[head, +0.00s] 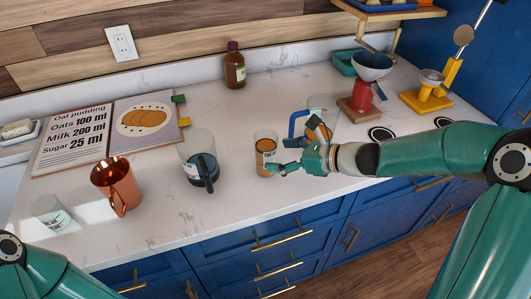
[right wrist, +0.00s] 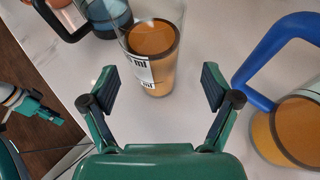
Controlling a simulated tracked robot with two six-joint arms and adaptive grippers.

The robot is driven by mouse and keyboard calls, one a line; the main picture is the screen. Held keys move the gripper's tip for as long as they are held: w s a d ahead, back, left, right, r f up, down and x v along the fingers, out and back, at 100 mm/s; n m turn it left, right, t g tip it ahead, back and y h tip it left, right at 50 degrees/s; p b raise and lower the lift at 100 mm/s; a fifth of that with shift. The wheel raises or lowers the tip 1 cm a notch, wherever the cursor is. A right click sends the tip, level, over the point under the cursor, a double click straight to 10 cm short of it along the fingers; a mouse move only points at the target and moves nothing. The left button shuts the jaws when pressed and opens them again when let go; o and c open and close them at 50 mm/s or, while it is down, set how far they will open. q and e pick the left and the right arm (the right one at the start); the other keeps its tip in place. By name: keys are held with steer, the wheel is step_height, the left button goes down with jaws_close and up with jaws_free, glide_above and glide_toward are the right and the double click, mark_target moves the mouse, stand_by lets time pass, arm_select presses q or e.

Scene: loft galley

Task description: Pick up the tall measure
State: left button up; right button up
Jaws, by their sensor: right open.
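The tall measure appears to be the narrow clear glass (head: 265,154) with a brown-orange filling and a white "ml" label. It stands upright near the counter's front edge. My right gripper (head: 284,158) is just right of it in the head view. In the right wrist view the open, empty fingers (right wrist: 160,90) point at the glass (right wrist: 152,75), which stands ahead between their lines. No grip on it shows. What seems to be my left gripper (right wrist: 38,108) shows small at the left edge of the right wrist view; its fingers are unclear.
A glass jug with a dark handle (head: 199,171) stands left of the glass. A blue-handled jug (right wrist: 292,130) stands close by my right gripper's right side. A copper mug (head: 117,185), small cup (head: 50,212), recipe board (head: 75,138) and brown bottle (head: 234,68) stand farther off.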

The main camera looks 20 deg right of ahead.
mark_target(276, 156)
steer(key=x, duration=0.3)
steer(key=shift+a, duration=0.5)
steer(key=shift+w+a+f, duration=0.2)
steer(key=shift+w, duration=0.05)
steer(key=c, duration=1.5)
steer(key=shift+r+p, duration=0.3)
steer(key=shift+r, duration=1.6)
steer(key=shift+r+p, duration=2.05)
steer(key=shift+r, duration=6.05)
